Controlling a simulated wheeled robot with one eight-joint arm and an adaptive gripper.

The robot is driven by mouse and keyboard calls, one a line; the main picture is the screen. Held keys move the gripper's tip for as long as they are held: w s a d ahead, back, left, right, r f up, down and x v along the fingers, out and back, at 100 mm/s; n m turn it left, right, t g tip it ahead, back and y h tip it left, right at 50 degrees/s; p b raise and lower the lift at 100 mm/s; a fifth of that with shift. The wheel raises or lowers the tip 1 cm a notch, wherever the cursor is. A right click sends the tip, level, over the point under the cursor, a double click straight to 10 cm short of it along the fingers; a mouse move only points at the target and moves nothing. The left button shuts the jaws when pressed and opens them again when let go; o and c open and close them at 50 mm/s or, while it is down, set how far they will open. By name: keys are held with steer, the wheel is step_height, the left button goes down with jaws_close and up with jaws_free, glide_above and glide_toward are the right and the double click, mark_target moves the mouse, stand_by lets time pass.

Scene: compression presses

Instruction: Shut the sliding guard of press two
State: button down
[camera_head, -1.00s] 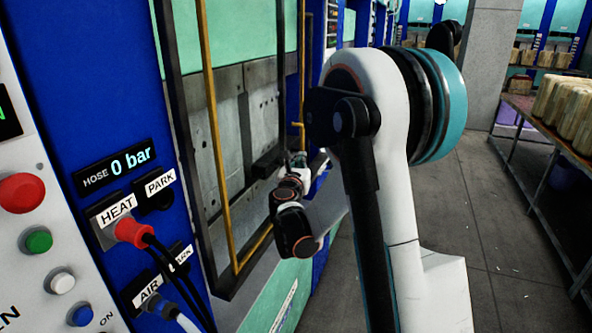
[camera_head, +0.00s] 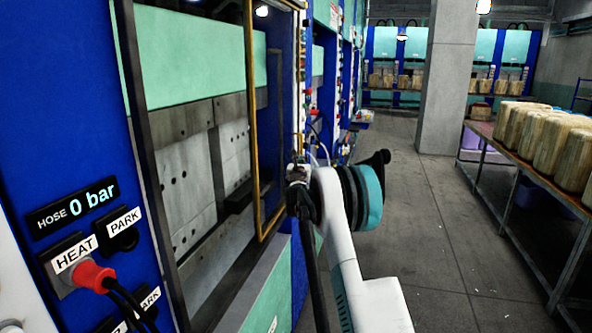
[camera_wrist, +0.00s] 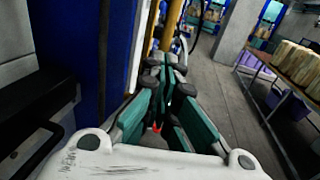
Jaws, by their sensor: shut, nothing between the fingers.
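The sliding guard (camera_head: 251,120) is a yellow-edged frame on the front of the nearest blue press (camera_head: 55,140). It stands at the right part of the press opening, and the left part is uncovered, with grey platens (camera_head: 183,180) showing. No press number is readable. My gripper (camera_head: 298,168) is beside the guard's right edge, small and partly hidden by my arm. In the wrist view my gripper (camera_wrist: 166,68) is shut and empty, with a yellow bar (camera_wrist: 172,25) just beyond the fingertips. I cannot tell whether they touch it.
A hose panel reading 0 bar (camera_head: 75,201) with a red HEAT plug (camera_head: 92,275) is at the left. A pillar (camera_head: 446,80) stands farther back. A table with pale blocks (camera_head: 565,150) is at the right. The floor (camera_head: 430,220) between is clear.

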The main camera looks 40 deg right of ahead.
steer(key=x, duration=0.3)
steer(key=shift+s+d+r, duration=0.1)
steer(key=shift+s+d, duration=0.05)
steer(key=shift+d, duration=0.05)
stand_by(0.4)
